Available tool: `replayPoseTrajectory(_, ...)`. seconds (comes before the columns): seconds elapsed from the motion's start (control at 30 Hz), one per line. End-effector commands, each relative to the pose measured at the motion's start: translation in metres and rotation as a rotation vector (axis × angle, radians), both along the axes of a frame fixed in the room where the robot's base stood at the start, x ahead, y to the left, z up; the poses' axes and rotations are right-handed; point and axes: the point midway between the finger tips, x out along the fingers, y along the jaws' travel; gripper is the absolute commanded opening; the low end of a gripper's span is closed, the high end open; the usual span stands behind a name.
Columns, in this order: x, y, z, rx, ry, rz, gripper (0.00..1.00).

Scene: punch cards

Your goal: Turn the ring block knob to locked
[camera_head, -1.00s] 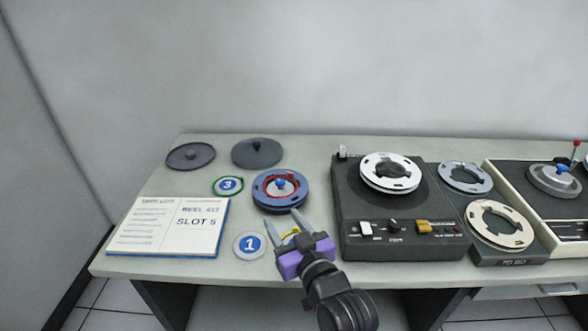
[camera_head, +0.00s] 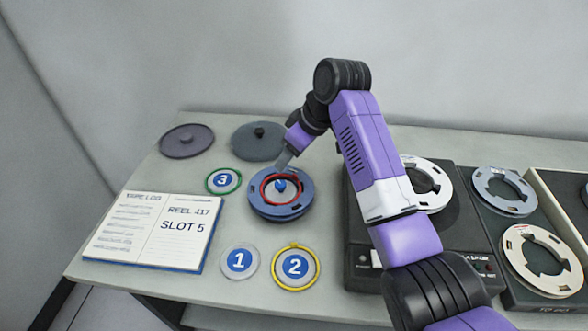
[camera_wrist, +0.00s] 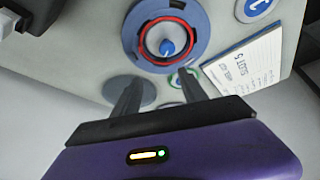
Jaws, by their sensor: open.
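A small blue knob (camera_head: 280,185) stands at the centre of a blue reel (camera_head: 265,209) with a red ring (camera_head: 297,184) around the middle. The reel lies flat on the table. In the wrist view the knob (camera_wrist: 167,47) shows beyond the fingertips, with the red ring (camera_wrist: 146,33) around it. My gripper (camera_head: 281,161) is above the reel's far edge, pointing down and toward the front. In the wrist view its fingers (camera_wrist: 158,86) are apart with nothing between them, and the knob is clear of them. No lock marking is readable.
Round markers 3 (camera_head: 223,181), 1 (camera_head: 239,261) and 2 (camera_head: 295,266) lie around the reel. An open log book (camera_head: 148,232) is at left, with two dark discs (camera_head: 187,141) behind. A black tape deck (camera_head: 360,255) stands close on the right, partly hidden by my arm.

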Motion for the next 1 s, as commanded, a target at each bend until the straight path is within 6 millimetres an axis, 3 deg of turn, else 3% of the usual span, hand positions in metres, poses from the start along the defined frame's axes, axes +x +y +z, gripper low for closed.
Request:
replayPoseTrajectory(0.2, -0.023, -0.007, -0.011, -0.053, 0.074, 0.080, 0.50)
replayPoseTrajectory(0.7, -0.012, 0.016, -0.072, -0.052, 0.068, 0.083, 0.50)
replayPoseTrajectory(1.0, -0.010, 0.020, -0.081, -0.051, 0.066, 0.082, 0.50)
